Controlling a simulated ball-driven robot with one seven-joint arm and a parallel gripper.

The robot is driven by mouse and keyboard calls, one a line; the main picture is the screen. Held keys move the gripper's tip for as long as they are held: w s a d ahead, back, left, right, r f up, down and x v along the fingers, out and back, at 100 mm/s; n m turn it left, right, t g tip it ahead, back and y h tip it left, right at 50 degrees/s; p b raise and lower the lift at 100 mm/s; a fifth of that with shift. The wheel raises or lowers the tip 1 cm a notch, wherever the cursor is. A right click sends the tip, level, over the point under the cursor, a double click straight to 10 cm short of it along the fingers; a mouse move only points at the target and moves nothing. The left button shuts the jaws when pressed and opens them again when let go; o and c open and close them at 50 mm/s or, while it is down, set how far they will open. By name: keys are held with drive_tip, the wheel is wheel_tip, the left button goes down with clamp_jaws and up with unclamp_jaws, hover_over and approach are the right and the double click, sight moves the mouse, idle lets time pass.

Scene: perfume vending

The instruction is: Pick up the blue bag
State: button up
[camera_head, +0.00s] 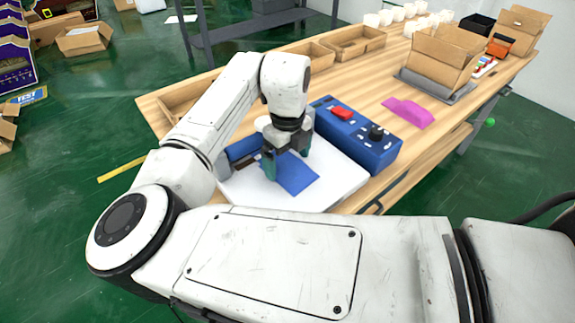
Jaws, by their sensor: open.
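A flat blue bag (298,178) lies on a white surface (325,188) at the front of the wooden table. My gripper (284,168) points down over the bag's left part, with its dark green fingers apart and one on each side near the bag. My arm and gripper hide the bag's upper left part. I cannot tell whether the fingers touch the bag.
A blue machine (372,152) with a red part and a black knob stands close to the right of the bag. A magenta bag (408,112) lies farther right on the wooden table (370,92). Open cardboard boxes (440,62) and white containers (385,17) stand farther back.

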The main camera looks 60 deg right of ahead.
drive_tip(key=shift+f, duration=0.4)
drive_tip(key=shift+c, duration=0.2)
drive_tip(key=c, duration=0.9)
drive_tip(key=shift+s+r, duration=0.1)
drive_tip(key=shift+r, duration=0.05)
